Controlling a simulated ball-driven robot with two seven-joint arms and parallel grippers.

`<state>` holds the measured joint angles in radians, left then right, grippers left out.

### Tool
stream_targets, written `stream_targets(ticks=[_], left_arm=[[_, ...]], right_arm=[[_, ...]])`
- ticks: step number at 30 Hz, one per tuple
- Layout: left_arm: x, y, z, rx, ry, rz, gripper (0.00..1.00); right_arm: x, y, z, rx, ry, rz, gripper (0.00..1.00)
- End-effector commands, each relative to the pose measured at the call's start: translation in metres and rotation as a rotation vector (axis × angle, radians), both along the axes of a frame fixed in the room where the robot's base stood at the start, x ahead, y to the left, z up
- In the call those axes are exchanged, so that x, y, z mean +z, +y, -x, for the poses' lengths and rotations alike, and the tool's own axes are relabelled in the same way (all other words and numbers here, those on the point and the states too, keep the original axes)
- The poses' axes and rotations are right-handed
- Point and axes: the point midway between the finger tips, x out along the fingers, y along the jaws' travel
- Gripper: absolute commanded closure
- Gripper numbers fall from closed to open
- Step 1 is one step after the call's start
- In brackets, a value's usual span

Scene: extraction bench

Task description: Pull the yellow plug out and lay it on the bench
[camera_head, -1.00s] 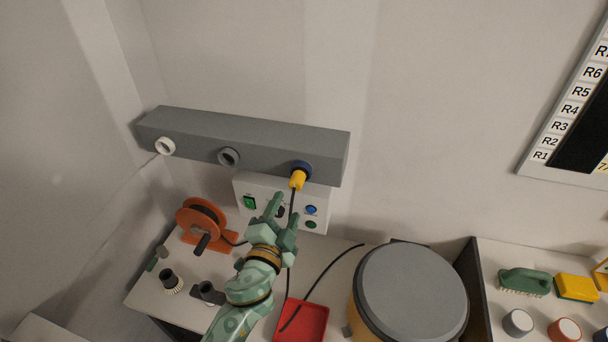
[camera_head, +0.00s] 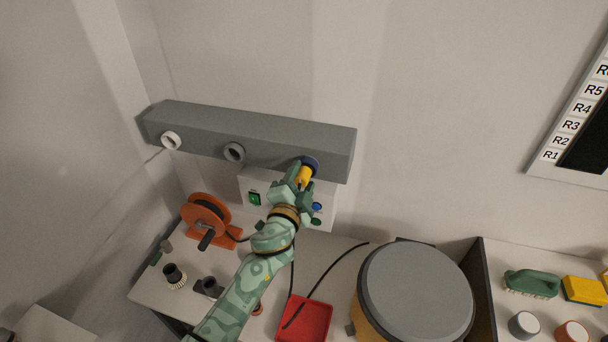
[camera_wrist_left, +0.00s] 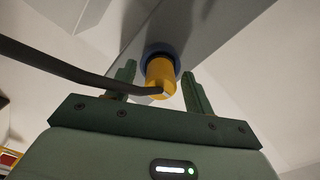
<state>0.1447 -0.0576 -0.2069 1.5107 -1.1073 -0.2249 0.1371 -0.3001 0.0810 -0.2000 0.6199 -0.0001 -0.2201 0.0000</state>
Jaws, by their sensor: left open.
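The yellow plug (camera_head: 304,176) sits in the blue socket (camera_head: 311,163) at the right end of the grey rail. In the left wrist view the yellow plug (camera_wrist_left: 161,76) stands in the blue ring (camera_wrist_left: 158,50), with a black cable (camera_wrist_left: 70,70) leaving it to the left. My left gripper (camera_head: 297,178) is at the plug, and in the left wrist view its open fingers (camera_wrist_left: 160,82) stand on either side of the plug with gaps. The bench (camera_head: 345,270) is below. My right gripper is not in view.
Below are an orange reel (camera_head: 204,218), a red tray (camera_head: 304,318) and a large grey-lidded drum (camera_head: 416,290). A white switch box (camera_head: 256,182) is behind my gripper.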

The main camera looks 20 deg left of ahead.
Motion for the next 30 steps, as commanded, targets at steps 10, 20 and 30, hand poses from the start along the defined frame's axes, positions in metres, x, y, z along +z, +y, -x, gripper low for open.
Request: stream_targets(ticks=[10,20,30], left_arm=[[0.0,0.0,0.0,0.0,0.0,0.0,1.0],[0.0,0.0,0.008,0.0,0.0,0.001,1.0],[0.0,0.0,0.02,0.0,0.0,0.0,1.0]], right_arm=[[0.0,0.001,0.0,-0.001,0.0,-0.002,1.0],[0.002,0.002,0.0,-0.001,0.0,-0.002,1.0],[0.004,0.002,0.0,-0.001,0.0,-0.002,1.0]])
